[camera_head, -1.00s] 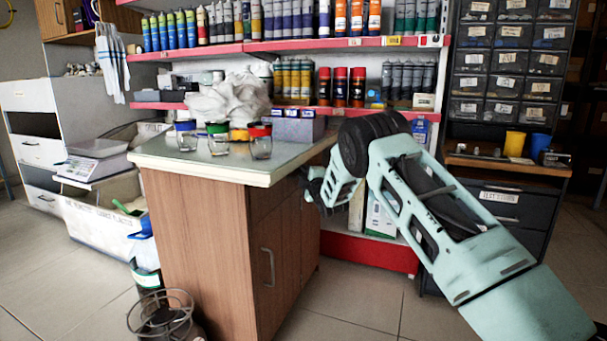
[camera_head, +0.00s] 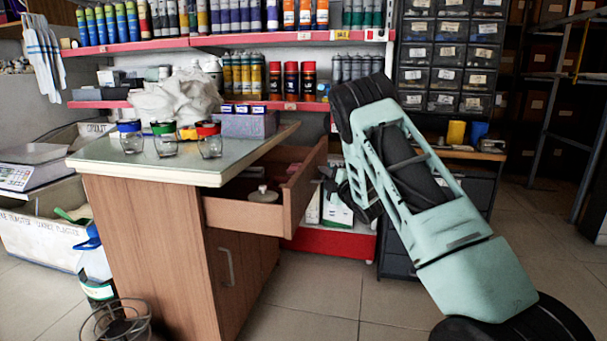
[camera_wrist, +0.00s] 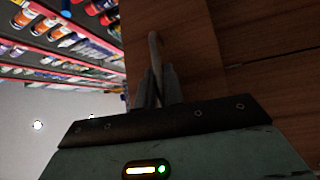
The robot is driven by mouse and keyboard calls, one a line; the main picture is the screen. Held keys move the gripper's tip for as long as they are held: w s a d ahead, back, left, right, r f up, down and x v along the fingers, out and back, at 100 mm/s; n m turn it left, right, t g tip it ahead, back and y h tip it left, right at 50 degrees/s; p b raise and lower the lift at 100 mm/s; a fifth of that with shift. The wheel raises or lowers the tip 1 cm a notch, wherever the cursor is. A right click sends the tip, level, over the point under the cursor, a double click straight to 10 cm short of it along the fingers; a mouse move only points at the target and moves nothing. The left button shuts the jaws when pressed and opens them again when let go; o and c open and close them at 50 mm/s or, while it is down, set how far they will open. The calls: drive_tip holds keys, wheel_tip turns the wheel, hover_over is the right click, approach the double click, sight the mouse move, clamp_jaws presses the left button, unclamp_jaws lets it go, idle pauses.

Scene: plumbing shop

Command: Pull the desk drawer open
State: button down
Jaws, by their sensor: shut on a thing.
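The desk (camera_head: 150,250) is a wooden cabinet with a pale top. Its upper drawer (camera_head: 242,216) stands well out from the body, and I can see into it. A small round pale item (camera_head: 262,194) lies inside. The drawer's front faces right, toward my arm. My gripper (camera_head: 328,178) is at that front, largely hidden behind my own arm links. In the wrist view, my gripper's fingers (camera_wrist: 157,88) are closed around the slim drawer handle (camera_wrist: 154,48), against the wooden drawer front (camera_wrist: 180,40).
Three jars with blue, green and red lids (camera_head: 163,138), a white cloth heap (camera_head: 175,97) and a grey box (camera_head: 248,124) rest on the desktop. The lower door has its own handle (camera_head: 228,268). A wire basket (camera_head: 122,322) stands at front left. Floor (camera_head: 310,310) is clear at the front.

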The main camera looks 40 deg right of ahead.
drive_tip(key=shift+s+d+f, duration=0.1)
drive_tip(key=shift+s+d, duration=0.7)
drive_tip(key=shift+s, duration=0.3)
drive_tip(key=shift+s+d, duration=0.8)
drive_tip(key=shift+s, duration=0.25)
drive_tip(key=c, duration=1.5)
unclamp_jaws()
drive_tip(key=shift+c, duration=0.2)
drive_tip(key=s+a+f+p, duration=0.2)
drive_tip(key=s+p, duration=0.1)
drive_tip(key=s, duration=1.4)
drive_tip(key=shift+a+f, duration=0.1)
